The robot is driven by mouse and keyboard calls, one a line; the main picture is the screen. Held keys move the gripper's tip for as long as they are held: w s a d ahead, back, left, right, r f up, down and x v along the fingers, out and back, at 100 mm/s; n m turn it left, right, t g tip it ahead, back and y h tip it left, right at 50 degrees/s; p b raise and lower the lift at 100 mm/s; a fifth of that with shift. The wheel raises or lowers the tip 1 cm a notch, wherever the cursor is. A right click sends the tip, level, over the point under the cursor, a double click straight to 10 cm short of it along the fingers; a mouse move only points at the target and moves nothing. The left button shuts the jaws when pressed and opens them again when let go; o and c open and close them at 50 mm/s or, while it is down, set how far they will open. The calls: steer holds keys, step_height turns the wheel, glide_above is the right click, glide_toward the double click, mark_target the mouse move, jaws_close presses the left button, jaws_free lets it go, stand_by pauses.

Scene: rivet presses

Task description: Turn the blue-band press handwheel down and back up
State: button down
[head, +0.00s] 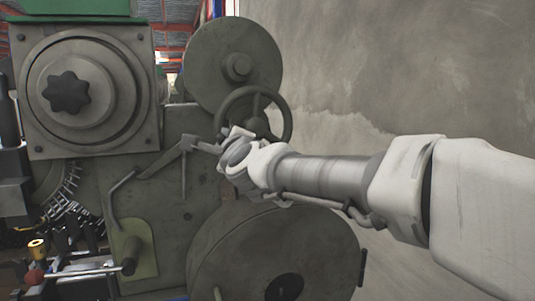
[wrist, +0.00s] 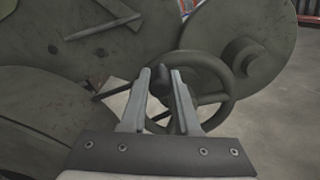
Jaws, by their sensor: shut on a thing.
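The handwheel (head: 286,105) is a dark ring with spokes, on the right side of a grey-green press (head: 165,185). It also shows in the wrist view (wrist: 231,84). My gripper (head: 238,133) is at the lower left of the wheel. In the wrist view my gripper (wrist: 160,75) has its two fingers on either side of a dark part at the wheel's left side. It is shut on this part, which looks like the rim or a grip on it; the fingers hide which. No blue band on the press is clear in either view.
A large round disc (head: 225,55) is above the wheel and another (head: 225,265) below my arm. A lever (head: 160,160) sits just left of my gripper. A star knob (head: 66,92) is at upper left. A bare concrete wall (head: 400,65) stands at right.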

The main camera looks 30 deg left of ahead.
mark_target(230, 101)
step_height(230, 101, up, 3)
steer(key=m, duration=0.2)
steer(key=shift+f+m, duration=0.2)
steer(key=shift+m, duration=0.2)
step_height(230, 101, up, 2)
steer(key=m, duration=0.2)
steer(key=shift+w+d+m, duration=0.15)
steer(key=shift+m, duration=0.25)
steer(key=shift+w+d+r+m+p, duration=0.15)
steer(key=shift+r+m+p, duration=0.1)
steer(key=shift+r+m, duration=0.3)
steer(key=shift+w+d+r+m+p, duration=0.15)
steer(key=shift+r+m+p, duration=0.15)
steer(key=shift+m, duration=0.35)
steer(key=shift+w+d+r+m, duration=0.2)
steer(key=shift+w+r+m, duration=0.15)
steer(key=shift+m, duration=0.4)
steer(key=shift+w+d+r+m, duration=0.2)
steer(key=shift+r+m, duration=0.25)
steer(key=shift+m, duration=0.3)
steer(key=c, duration=0.7)
jaws_free()
steer(key=shift+o, duration=0.2)
steer(key=shift+d, duration=0.1)
steer(key=b+v, duration=0.2)
steer(key=v, duration=0.5)
